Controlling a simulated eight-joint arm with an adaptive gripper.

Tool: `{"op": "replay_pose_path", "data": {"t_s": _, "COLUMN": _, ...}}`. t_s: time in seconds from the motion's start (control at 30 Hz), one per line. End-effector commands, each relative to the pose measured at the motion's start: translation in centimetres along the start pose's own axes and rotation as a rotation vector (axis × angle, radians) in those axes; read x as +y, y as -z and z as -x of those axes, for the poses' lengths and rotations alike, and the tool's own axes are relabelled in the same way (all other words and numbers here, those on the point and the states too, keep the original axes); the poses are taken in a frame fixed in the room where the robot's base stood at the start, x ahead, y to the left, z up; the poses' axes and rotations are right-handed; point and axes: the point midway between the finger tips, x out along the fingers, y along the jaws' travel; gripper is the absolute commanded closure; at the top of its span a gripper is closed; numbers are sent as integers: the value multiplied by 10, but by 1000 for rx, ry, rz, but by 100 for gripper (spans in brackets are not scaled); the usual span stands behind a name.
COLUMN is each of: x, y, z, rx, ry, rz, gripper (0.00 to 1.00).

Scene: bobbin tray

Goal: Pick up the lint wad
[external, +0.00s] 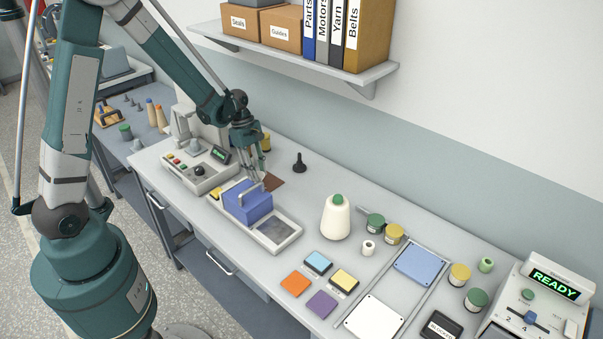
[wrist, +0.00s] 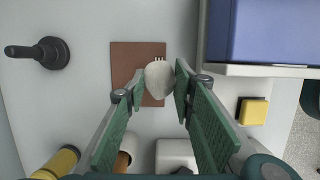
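The lint wad is an off-white, rounded lump (wrist: 158,80) in the wrist view. It shows between the tips of my gripper (wrist: 160,88), over a brown mat (wrist: 124,62). The two green fingers flank it closely, left and right; I cannot tell whether both press on it or whether it is off the mat. In the external view my gripper (external: 257,180) points down behind the blue box, near the brown mat (external: 272,181). The wad cannot be made out there.
A blue box with a handle (external: 240,208) stands in a pale tray (external: 290,238), close beside my gripper. A black plunger-like object (external: 300,164) stands to the right. A machine (external: 200,170) is at the left. A white cone (external: 336,218) stands farther right.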

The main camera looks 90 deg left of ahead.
Motion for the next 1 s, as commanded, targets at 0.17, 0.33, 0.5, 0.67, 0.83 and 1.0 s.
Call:
{"op": "replay_pose_path", "data": {"t_s": 0.17, "x": 0, "y": -6, "z": 22, "rx": 0, "ry": 0, "rz": 0, "gripper": 79}}
{"op": "replay_pose_path", "data": {"t_s": 0.33, "x": 0, "y": -12, "z": 41, "rx": 0, "ry": 0, "rz": 0, "gripper": 79}}
{"op": "replay_pose_path", "data": {"t_s": 0.5, "x": 0, "y": -16, "z": 56, "rx": 0, "ry": 0, "rz": 0, "gripper": 79}}
{"op": "replay_pose_path", "data": {"t_s": 0.67, "x": 0, "y": -17, "z": 63, "rx": 0, "ry": 0, "rz": 0, "gripper": 79}}
{"op": "replay_pose_path", "data": {"t_s": 0.83, "x": 0, "y": -18, "z": 64, "rx": 0, "ry": 0, "rz": 0, "gripper": 79}}
{"op": "replay_pose_path", "data": {"t_s": 1.0, "x": 0, "y": -18, "z": 64, "rx": 0, "ry": 0, "rz": 0, "gripper": 79}}
